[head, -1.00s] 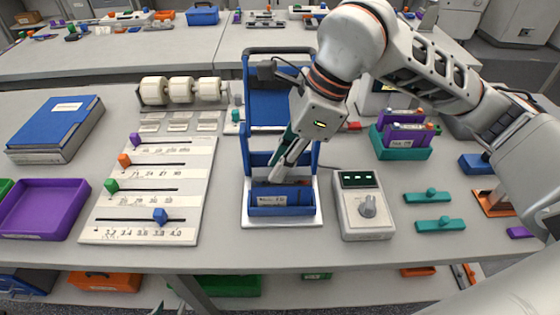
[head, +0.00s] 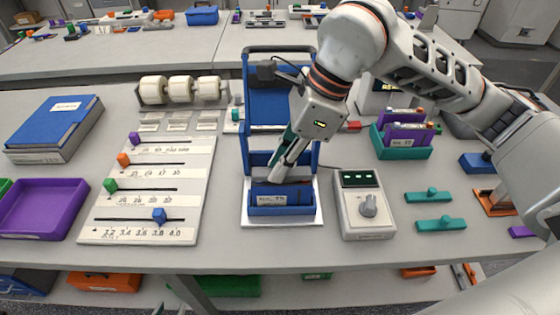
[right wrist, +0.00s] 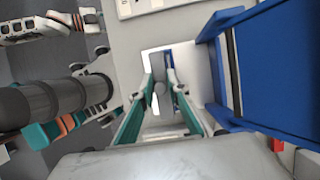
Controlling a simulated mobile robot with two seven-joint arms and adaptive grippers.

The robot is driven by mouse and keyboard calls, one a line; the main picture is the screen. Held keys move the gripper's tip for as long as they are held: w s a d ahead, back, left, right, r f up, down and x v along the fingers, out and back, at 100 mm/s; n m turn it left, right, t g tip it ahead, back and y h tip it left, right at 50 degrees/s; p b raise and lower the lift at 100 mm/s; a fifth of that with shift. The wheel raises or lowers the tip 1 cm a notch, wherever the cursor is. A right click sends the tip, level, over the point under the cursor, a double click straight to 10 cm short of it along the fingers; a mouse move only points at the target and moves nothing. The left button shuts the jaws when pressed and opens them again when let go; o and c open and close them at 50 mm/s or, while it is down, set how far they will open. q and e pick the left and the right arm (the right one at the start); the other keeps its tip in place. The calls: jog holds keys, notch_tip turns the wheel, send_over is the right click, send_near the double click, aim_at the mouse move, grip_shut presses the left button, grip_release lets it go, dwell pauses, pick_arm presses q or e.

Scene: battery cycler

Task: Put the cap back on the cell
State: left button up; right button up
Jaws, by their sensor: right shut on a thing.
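My left gripper (head: 172,308) shows only as fingertips at the bottom edge, apart and empty.
A tall blue frame (head: 268,97) stands right behind the cradle. A white meter (head: 361,206) stands close to its right. A slider board (head: 150,190) and a purple tray (head: 43,208) lie to the left. Teal handles (head: 441,225) lie to the right.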

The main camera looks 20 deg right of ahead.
jog(key=shift+f+b, duration=0.35)
jog(key=shift+f, duration=0.1)
dwell(0.5)
jog(key=o, duration=0.9)
jog(key=o, duration=0.5)
jog(key=shift+r, duration=0.1)
jog(key=shift+r+p, duration=1.85)
jog(key=shift+r, duration=1.6)
